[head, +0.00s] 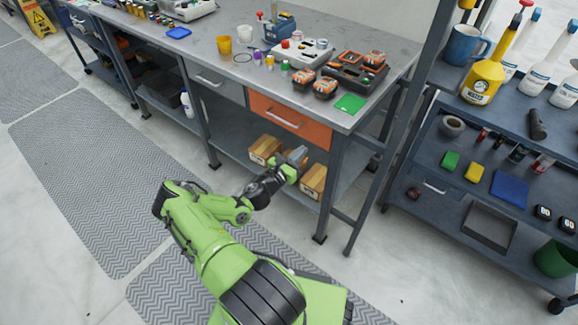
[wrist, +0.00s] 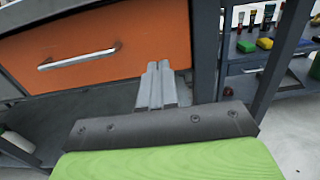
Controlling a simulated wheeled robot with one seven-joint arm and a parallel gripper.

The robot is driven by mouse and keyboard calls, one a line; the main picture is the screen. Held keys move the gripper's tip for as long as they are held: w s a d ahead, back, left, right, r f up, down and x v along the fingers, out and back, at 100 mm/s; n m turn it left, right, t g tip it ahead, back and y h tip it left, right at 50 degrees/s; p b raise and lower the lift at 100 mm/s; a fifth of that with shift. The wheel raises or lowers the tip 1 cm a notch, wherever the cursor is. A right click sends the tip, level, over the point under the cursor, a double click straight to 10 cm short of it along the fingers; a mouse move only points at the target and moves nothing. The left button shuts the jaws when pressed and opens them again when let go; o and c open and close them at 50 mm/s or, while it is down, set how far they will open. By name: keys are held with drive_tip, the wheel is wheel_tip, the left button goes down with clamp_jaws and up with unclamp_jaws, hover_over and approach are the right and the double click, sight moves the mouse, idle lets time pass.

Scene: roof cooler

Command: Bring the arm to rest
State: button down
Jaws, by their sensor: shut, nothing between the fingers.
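My gripper (head: 297,157) is at the end of my green arm, in front of the workbench, below the orange drawer (head: 290,116). In the wrist view my gripper (wrist: 157,68) shows its two grey fingers side by side and shut, with nothing between them. The orange drawer (wrist: 60,55) fills the upper left of the wrist view and looks closed. My arm reaches forward and low from the bottom of the head view.
Wooden boxes (head: 313,181) stand on the bench's lower shelf close to my gripper. A bench leg (head: 329,190) is just to the right. A tool cart (head: 470,150) stands further right. Grey mats (head: 85,190) and open floor lie to the left.

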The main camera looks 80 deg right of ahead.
drive_tip(key=v, duration=0.6)
drive_tip(key=shift+w+f+p, duration=0.2)
drive_tip(key=shift+f+p, duration=0.1)
drive_tip(key=shift+p, duration=0.1)
